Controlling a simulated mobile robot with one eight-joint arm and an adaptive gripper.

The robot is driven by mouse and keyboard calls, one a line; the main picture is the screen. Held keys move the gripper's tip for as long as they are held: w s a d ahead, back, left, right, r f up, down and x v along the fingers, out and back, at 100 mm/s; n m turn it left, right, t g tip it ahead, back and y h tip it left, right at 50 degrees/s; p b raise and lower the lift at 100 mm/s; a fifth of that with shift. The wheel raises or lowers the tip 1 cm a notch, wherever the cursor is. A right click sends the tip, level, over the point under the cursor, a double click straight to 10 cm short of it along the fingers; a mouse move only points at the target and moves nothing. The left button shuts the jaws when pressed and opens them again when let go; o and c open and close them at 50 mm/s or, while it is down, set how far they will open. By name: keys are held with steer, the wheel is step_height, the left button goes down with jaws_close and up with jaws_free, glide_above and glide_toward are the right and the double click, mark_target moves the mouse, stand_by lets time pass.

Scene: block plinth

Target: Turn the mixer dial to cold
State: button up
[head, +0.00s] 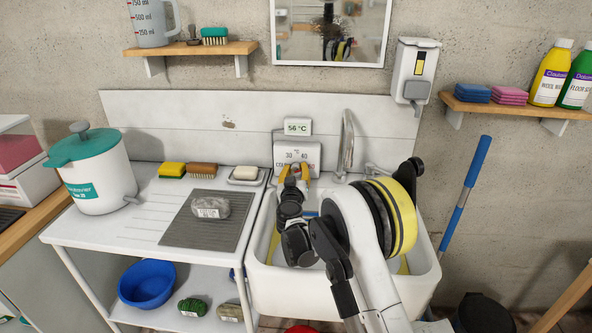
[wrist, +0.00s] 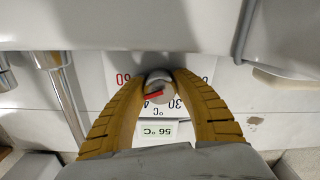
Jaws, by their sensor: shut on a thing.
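The mixer (head: 298,155) is a white box on the splashback above the sink, with a printed scale showing 30 and 40. In the wrist view its dial (wrist: 157,88) is a round grey knob with a red mark, lying aslant among the numbers 60, 40 and 30. My gripper (head: 294,172) reaches over the sink to the mixer. In the wrist view its two yellow ribbed fingers are shut on the dial, one on each side. The display (head: 297,127) above the mixer reads 56 °C. Most of the dial is hidden by my gripper in the head view.
The white sink (head: 262,285) lies under my arm. The tap (head: 347,145) stands just right of the mixer. A soap dish (head: 244,180), brush (head: 202,170) and yellow sponge (head: 172,170) lie to its left. A mirror (head: 285,50) and soap dispenser (head: 414,70) hang above.

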steer(key=n, duration=1)
steer(key=shift+n+h, duration=0.3)
steer(key=shift+n, duration=0.1)
steer(key=n, duration=1.4)
steer(key=shift+n, duration=0.4)
steer(key=shift+n+h, duration=0.3)
steer(key=shift+n, duration=1.4)
